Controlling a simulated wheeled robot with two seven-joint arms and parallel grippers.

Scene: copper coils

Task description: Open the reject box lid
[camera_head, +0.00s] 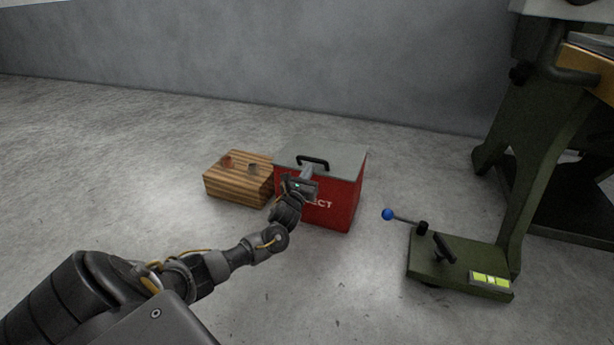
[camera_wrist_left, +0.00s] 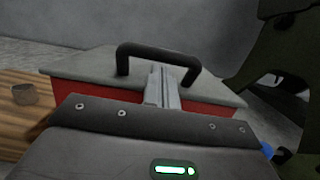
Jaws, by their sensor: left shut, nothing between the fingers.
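The reject box (camera_head: 343,205) is red with partly hidden white lettering and stands on the floor. Its grey lid (camera_head: 345,158) lies flat and closed, with a black bar handle (camera_head: 313,160) on top. My left gripper (camera_head: 307,172) is at the front edge of the lid, just in front of the handle. In the left wrist view, its shut fingers (camera_wrist_left: 162,84) point at the handle (camera_wrist_left: 158,55) over the lid (camera_wrist_left: 90,62), with nothing between them. I cannot tell whether they touch the handle or lid. My right gripper is not in view.
A wooden box (camera_head: 236,190) with small pieces on top stands directly left of the reject box. A green machine stand (camera_head: 460,270) with a blue-knobbed lever (camera_head: 388,214) is at the right. The floor in front is clear; a grey wall is behind.

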